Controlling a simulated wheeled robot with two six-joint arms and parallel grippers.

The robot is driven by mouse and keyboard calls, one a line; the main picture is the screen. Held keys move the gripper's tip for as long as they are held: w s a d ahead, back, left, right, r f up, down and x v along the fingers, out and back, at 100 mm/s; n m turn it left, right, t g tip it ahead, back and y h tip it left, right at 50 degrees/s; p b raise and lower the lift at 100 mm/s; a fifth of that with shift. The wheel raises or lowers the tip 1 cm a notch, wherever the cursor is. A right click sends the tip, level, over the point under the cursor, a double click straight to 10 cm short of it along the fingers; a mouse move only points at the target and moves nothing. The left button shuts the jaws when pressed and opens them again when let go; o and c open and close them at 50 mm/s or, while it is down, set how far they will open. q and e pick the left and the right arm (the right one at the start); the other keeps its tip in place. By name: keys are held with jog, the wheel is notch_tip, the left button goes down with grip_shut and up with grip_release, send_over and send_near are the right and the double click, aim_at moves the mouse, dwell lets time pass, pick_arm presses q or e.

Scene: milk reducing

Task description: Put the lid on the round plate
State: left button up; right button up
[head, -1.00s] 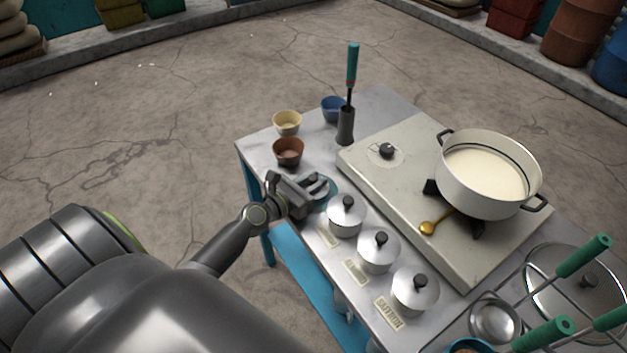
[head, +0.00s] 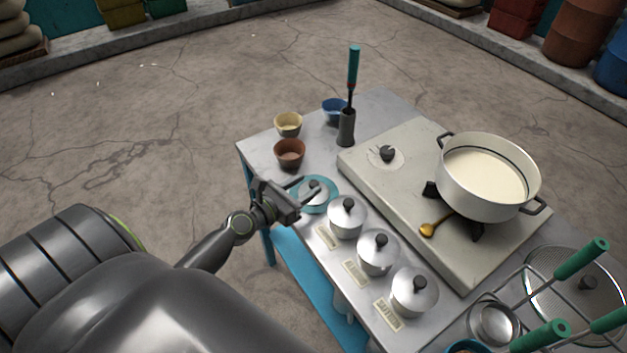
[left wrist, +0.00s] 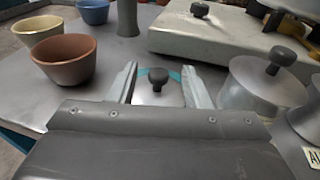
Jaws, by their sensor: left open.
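A small silver lid with a dark knob (head: 314,187) lies on the round teal plate (head: 326,208) near the table's left edge. In the left wrist view the lid's knob (left wrist: 158,76) shows between my fingers, farther out, with a bit of the teal plate (left wrist: 172,74) behind it. My left gripper (head: 296,200) is open and empty, just left of the lid and apart from it. Its fingers point toward the lid; they also show in the left wrist view (left wrist: 160,85). My right gripper is not in view.
Several lidded silver pots, one here (head: 347,217), stand right of the plate. A brown bowl (head: 289,154), a yellow bowl (head: 288,124) and a blue bowl (head: 334,110) stand behind. A stove (head: 400,200) bears a large pot of milk (head: 486,177).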

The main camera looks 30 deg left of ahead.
pick_arm(q)
jog(key=b+v, duration=0.1)
jog(key=v, duration=0.7)
jog(key=shift+b, duration=0.35)
